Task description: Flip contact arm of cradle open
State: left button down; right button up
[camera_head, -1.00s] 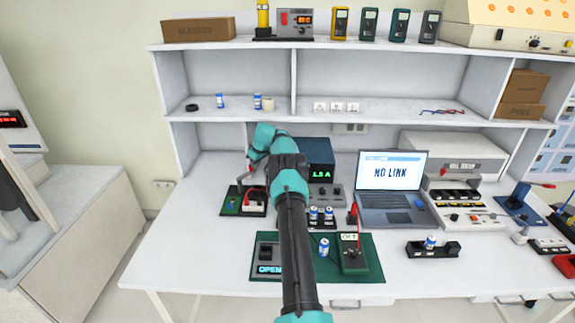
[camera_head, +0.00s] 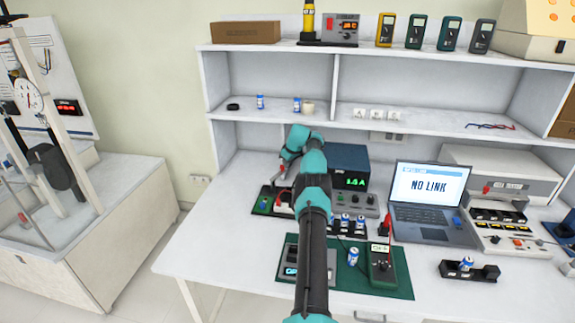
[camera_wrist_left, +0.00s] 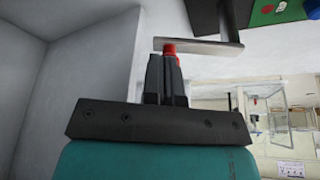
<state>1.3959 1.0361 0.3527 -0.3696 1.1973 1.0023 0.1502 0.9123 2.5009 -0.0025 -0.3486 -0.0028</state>
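The cradle (camera_head: 266,203) is a dark board with a green patch, on the bench left of the blue power unit; my left arm partly covers it. Its contact arm (camera_wrist_left: 205,46) shows in the left wrist view as a flat metal bar with a red knob (camera_wrist_left: 169,47), joined to a dark post. My left gripper (camera_wrist_left: 167,75) has its dark fingers close together around the red knob. In the head view the left gripper (camera_head: 280,172) is small and partly hidden, just above the cradle. My right gripper is in no view.
The blue power unit (camera_head: 348,165) stands just right of my left forearm. A green mat (camera_head: 400,288) holds a meter and a battery. A laptop (camera_head: 430,200) reads NO LINK. Shelves rise behind. The bench's left front is clear.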

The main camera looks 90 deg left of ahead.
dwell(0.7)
pick_arm(q)
jog(key=shift+s+d, duration=0.45)
jog(key=shift+d, duration=0.2)
jog(key=w+d+r, duration=0.3)
jog(key=w+r, duration=0.3)
jog(key=r, duration=0.3)
jog(key=shift+w+d+r, duration=0.25)
jog(key=shift+w+d, duration=0.05)
jog(key=shift+d, duration=0.05)
dwell(0.5)
